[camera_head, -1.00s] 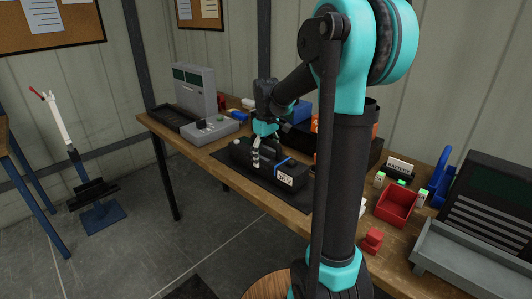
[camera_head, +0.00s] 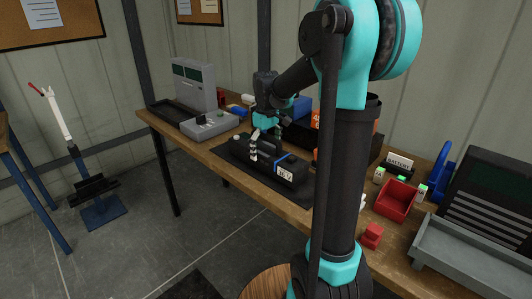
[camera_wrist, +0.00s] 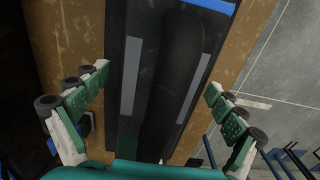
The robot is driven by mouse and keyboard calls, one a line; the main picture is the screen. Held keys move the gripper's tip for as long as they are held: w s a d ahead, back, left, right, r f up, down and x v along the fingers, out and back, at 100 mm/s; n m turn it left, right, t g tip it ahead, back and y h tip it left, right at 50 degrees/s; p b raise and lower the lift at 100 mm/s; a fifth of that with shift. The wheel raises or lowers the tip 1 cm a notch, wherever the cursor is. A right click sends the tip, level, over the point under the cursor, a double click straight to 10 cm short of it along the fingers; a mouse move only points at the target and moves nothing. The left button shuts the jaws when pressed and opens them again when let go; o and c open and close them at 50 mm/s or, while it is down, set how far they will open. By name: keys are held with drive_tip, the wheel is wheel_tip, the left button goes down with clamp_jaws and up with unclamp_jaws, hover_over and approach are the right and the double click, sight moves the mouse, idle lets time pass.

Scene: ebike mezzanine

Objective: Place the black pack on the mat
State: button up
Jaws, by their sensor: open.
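The black pack (camera_head: 286,172) is a long dark block with a white label and a blue band near its right end. It lies on the dark mat (camera_head: 225,156) on the workbench, with a strip of the mat showing around it. My gripper (camera_head: 256,146) is over the pack's left and middle part. In the wrist view my gripper (camera_wrist: 158,79) is open, its two green-and-white fingers spread on either side of the pack (camera_wrist: 182,75), whose grey strips and dark raised bar show between them. The fingers hold nothing.
A grey device (camera_head: 208,125) stands at the left end of the wooden bench (camera_head: 230,172). A dark crate with orange and blue items is behind the pack. A red bin (camera_head: 396,200) and grey tray (camera_head: 470,262) are at the right. My arm hides some bench.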

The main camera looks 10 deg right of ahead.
sight(266, 135)
wheel_tip(266, 135, up, 11)
drive_tip(key=shift+r, duration=0.2)
drive_tip(key=shift+s, duration=0.15)
idle(0.3)
